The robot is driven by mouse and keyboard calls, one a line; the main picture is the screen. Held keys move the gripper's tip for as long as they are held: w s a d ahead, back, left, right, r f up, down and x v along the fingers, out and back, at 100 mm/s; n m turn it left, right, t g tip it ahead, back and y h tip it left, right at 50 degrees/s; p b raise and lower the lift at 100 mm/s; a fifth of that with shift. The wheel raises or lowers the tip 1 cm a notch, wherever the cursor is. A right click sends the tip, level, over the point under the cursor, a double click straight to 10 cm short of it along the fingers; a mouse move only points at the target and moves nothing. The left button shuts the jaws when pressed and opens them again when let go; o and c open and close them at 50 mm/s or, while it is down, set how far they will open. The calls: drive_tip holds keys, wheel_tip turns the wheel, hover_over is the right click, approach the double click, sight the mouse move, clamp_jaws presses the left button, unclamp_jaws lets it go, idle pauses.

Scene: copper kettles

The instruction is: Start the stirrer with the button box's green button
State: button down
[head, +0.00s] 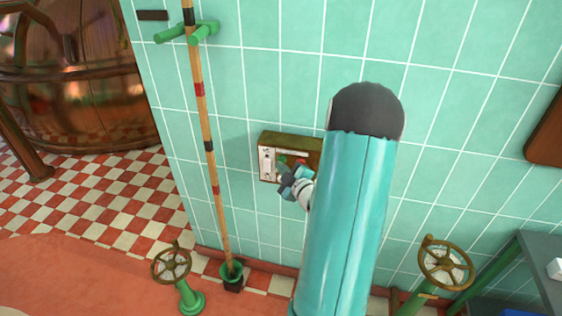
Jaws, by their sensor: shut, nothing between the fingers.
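The button box (268,148) is mounted on the tiled wall near the middle of the head view. It has an olive-brown casing and a pale panel on its left side. A small green spot, likely the green button (282,159), shows just above my gripper, with a bit of red to its right. My gripper (283,178) is shut and empty in front of the lower part of the box. I cannot tell whether it touches the box. My teal arm hides the right side of the box.
Handwheel valves stand low at left (171,263) and right (446,262). A copper kettle (75,80) is at far left. A grey table (535,262) is at lower right.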

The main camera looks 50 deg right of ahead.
drive_tip(key=shift+w+d, duration=0.2)
drive_tip(key=shift+d, duration=0.2)
idle(0.5)
drive_tip(key=shift+a, duration=0.1)
drive_tip(key=shift+s+a, duration=0.35)
drive_tip(key=shift+a, duration=0.35)
drive_tip(key=shift+s+a, duration=0.4)
drive_tip(key=shift+a, duration=0.35)
drive_tip(key=shift+s+a, duration=0.4)
drive_tip(key=shift+a, duration=0.3)
drive_tip(key=shift+s+a, duration=0.4)
drive_tip(key=shift+a, duration=0.35)
